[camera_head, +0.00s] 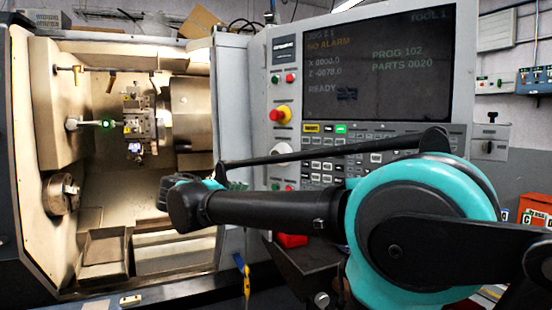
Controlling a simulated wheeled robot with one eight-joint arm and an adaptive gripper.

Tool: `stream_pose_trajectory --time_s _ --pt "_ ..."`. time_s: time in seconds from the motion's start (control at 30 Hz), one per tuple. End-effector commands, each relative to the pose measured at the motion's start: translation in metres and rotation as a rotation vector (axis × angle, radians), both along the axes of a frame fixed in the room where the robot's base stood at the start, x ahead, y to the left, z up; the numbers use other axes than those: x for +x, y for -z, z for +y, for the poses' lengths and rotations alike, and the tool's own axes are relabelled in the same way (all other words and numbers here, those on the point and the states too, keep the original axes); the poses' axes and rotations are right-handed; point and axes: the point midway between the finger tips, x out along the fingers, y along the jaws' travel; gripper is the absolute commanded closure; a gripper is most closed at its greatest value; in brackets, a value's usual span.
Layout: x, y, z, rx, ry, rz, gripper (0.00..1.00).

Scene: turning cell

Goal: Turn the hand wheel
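A pale round knob (282,151), which looks like the hand wheel, sits on the left part of the machine's control panel (257,60). It is below the red and yellow stop button, and its lower part is covered by my arm. My arm reaches in from the right and crosses in front of the panel's lower part. Its dark and teal wrist end is left of and below the knob, in front of the machine opening. I cannot make out the gripper's fingers, and no contact with the knob shows.
The lathe's lit interior (95,215) is open at left, with a chuck (190,112) and tool turret (140,125). A screen (365,65) fills the panel's upper part. A red and yellow stop button (281,115) is close above the knob. An orange box (535,210) stands at right.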

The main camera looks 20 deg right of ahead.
Motion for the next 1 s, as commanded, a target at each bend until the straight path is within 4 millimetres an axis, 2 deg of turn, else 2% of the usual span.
stream_pose_trajectory --time_s 0.03,0.1,0.2,0.27,0.47,1.0 --pt "0.004 -0.028 0.008 -0.084 -0.019 0.025 0.34" --pt "0.008 -0.06 0.015 -0.186 -0.035 0.055 0.34" --pt "0.01 -0.089 0.023 -0.278 -0.043 0.082 0.34" --pt "0.011 -0.098 0.024 -0.304 -0.044 0.09 0.34" --pt "0.017 -0.101 0.012 -0.317 -0.04 0.094 0.34" --pt "0.059 -0.1 -0.065 -0.314 -0.039 0.093 0.34"
